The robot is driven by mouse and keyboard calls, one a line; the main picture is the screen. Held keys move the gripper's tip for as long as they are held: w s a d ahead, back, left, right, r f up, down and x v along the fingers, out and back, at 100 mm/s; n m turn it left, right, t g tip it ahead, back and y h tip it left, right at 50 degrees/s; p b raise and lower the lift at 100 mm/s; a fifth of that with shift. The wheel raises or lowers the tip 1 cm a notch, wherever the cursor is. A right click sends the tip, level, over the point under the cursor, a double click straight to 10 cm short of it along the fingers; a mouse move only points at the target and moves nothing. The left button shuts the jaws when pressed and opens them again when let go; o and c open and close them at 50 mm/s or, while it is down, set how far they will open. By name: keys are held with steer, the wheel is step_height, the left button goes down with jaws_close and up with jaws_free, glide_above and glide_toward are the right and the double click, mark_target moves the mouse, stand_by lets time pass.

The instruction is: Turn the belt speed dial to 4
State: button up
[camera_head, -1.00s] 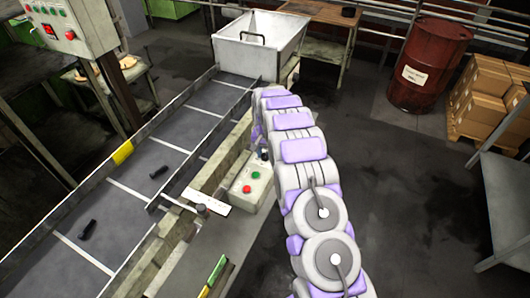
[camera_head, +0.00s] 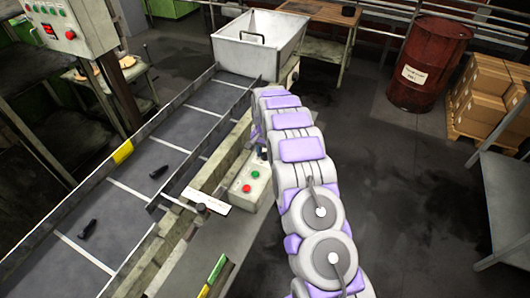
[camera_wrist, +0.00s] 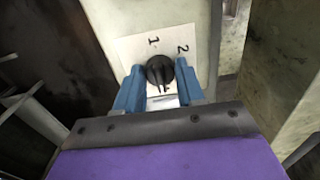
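In the wrist view the dial is a round black knob (camera_wrist: 159,70) on a white label plate (camera_wrist: 132,46). The figures 1 and 2 show on the plate above it, 1 at the upper left and 2 at the upper right. The lower part of the plate is partly hidden. My gripper (camera_wrist: 160,82) has its two blue fingers on either side of the knob, with the knob between them. I cannot tell whether the fingers touch it. In the head view my arm hides the gripper and the dial.
The conveyor belt (camera_head: 140,155) runs along the left with two dark bolts on it. A button box (camera_head: 250,184) with red and green buttons stands close beside my arm. A white bin (camera_head: 262,40) is at the belt's far end. Open floor lies right of my arm.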

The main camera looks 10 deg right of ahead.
steer(key=o, duration=0.4)
steer(key=shift+a, duration=0.1)
steer(key=shift+r, duration=0.15)
step_height(320, 180, up, 17)
steer(key=shift+w, duration=0.1)
stand_by(0.6)
